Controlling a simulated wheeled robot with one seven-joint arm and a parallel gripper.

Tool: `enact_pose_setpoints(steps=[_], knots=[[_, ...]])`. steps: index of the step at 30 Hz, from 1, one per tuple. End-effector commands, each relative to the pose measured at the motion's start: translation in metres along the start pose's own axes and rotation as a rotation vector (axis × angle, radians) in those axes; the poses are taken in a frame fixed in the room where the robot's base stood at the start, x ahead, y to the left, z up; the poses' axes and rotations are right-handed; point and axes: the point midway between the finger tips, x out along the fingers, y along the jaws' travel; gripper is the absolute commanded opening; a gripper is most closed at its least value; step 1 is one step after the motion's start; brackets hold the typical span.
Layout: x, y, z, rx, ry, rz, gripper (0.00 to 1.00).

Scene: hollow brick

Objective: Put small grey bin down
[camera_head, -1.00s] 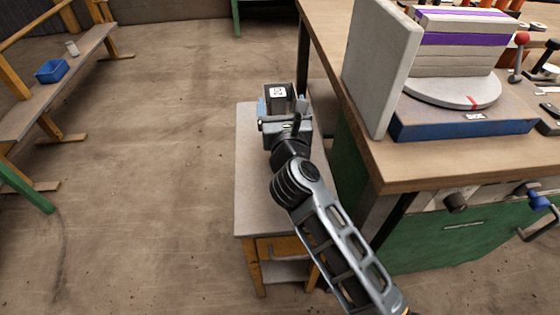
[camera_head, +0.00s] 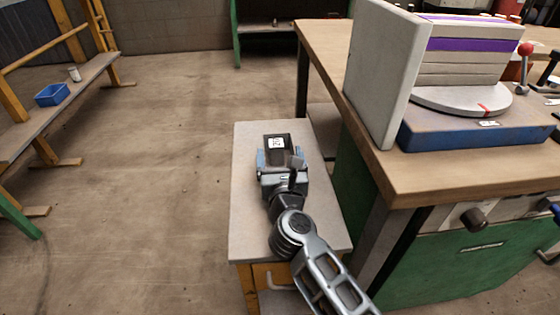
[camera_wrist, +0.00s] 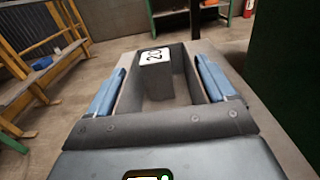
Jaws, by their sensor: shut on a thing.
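The small grey bin (camera_wrist: 181,80) is between the blue-padded fingers of my gripper (camera_wrist: 160,90) in the wrist view. It carries a white label with dark digits. In the head view the bin (camera_head: 276,141) shows at the far end of my gripper (camera_head: 276,160), over the far half of a small side table (camera_head: 249,222). My gripper is shut on the bin. I cannot tell whether the bin's underside touches the tabletop, as the gripper hides it.
A large workbench (camera_head: 420,168) stands close on the right, with a grey upright slab (camera_head: 384,75) at its edge. A bench with a blue bin (camera_head: 52,95) is at the far left. The near part of the side table is clear.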

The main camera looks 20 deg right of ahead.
Motion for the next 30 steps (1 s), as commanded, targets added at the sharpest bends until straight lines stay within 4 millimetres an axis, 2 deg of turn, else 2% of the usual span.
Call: enact_pose_setpoints(steps=[8, 9, 13, 23, 26, 30], knots=[[0.000, 0.000, -0.001, 0.001, -0.002, 0.000, 0.53], [0.000, 0.000, -0.001, 0.000, 0.000, 0.000, 0.86], [0.000, 0.000, -0.001, 0.000, 0.000, 0.000, 0.99], [-0.002, 0.000, 0.002, 0.000, 0.001, 0.001, 1.00], [-0.014, 0.000, 0.000, -0.001, 0.003, 0.002, 1.00], [-0.040, 0.000, 0.001, -0.002, 0.003, 0.003, 1.00]])
